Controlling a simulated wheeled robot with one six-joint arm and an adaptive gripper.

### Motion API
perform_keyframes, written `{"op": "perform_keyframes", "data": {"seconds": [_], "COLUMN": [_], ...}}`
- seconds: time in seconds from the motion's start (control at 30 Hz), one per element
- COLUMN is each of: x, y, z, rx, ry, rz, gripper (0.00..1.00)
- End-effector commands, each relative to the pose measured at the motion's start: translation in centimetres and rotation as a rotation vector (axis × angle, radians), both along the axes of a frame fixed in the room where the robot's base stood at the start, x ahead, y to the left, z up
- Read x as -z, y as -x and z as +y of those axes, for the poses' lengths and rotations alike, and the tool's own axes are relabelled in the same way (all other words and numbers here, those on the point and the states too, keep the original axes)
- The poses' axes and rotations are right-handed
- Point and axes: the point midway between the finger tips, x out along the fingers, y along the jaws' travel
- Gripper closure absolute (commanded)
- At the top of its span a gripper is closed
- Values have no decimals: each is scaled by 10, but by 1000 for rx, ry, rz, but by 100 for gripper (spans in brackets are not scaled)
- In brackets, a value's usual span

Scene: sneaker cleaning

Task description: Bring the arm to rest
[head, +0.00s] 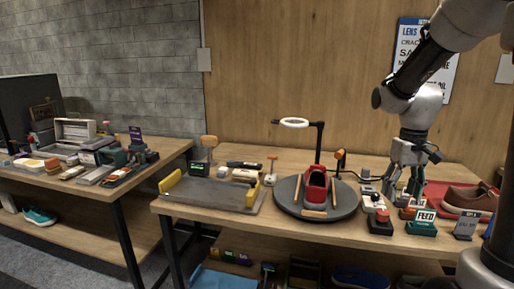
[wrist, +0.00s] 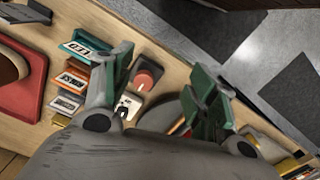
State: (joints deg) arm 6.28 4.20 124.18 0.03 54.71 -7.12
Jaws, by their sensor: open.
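My arm reaches down from the upper right in the head view. My gripper (head: 404,194) is open over the right part of the workbench (head: 300,243), just above several small labelled blocks. In the wrist view the two fingers of my gripper (wrist: 160,80) are spread apart, with nothing seen held between them. Below them are a device with a red round knob (wrist: 143,80) and a teal labelled block (wrist: 85,50). Whether a fingertip touches any of these is unclear.
A red sneaker (head: 315,189) stands on a dark round turntable (head: 290,208) under a ring lamp (head: 293,122). A brown shoe (head: 465,197) is in a red tray (head: 437,190) at the right. A grey mat (head: 212,193) lies left. A second bench (head: 60,182) is cluttered.

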Motion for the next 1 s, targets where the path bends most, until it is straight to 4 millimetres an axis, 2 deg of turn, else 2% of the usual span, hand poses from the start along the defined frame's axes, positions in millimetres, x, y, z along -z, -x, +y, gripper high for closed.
{"op": "perform_keyframes", "data": {"seconds": [0.03, 0.3, 0.4, 0.5, 0.7, 1.0], "x": [-10, -51, -61, -68, -87, -89], "y": [17, 112, 141, 159, 169, 169], "z": [4, 26, 32, 36, 40, 41], "rx": [15, 67, 60, 45, 24, 19], "ry": [3, 10, 9, 7, 3, 2], "rz": [-17, -166, -241, -314, -419, -429], "gripper": [42, 42, 42, 42, 42, 42]}}
